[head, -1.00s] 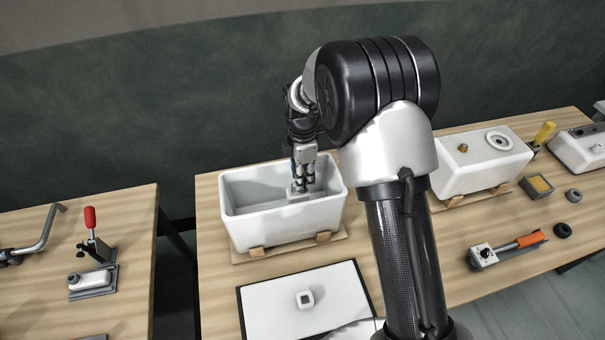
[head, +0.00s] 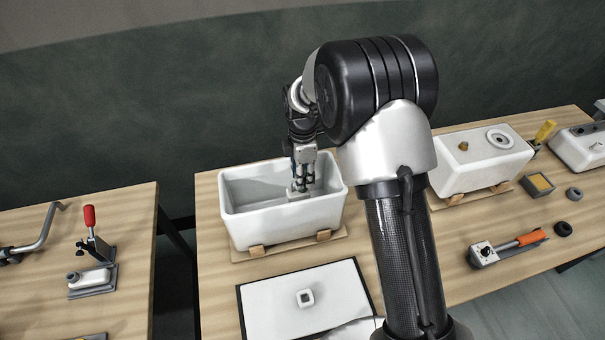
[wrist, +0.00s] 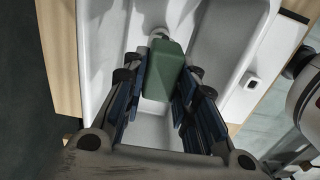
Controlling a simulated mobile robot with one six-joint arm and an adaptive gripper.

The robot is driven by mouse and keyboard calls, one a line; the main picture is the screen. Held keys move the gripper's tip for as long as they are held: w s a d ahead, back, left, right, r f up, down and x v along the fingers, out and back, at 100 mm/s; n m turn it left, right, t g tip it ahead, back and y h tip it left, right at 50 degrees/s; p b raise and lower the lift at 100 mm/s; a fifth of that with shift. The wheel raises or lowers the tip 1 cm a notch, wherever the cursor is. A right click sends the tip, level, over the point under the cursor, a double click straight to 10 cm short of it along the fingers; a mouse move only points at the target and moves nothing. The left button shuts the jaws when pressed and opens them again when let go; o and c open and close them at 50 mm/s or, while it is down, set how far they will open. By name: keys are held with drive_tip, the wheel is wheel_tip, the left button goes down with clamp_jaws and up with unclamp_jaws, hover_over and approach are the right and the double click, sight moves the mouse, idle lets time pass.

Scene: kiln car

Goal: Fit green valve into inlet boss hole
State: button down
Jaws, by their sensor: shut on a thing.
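My gripper (wrist: 160,82) is shut on the green valve (wrist: 165,68), a dark green block with rounded edges held between the two blue-padded fingers. In the head view my gripper (head: 303,180) points down inside the open white tank (head: 285,220), towards its right end. The valve cannot be made out there.
The tank rests on wooden blocks on a board, its walls close around my gripper. A second white tank (head: 482,165) and an orange-handled tool (head: 510,245) are at right.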

drive_tip(key=shift+f+b, duration=1)
drive_tip(key=shift+f, duration=0.6)
idle(0.3)
drive_tip(key=c, duration=1.2)
unclamp_jaws()
drive_tip(key=shift+r, duration=0.1)
drive_tip(key=shift+r+p, duration=2.7)
drive_tip(key=shift+r, duration=1.25)
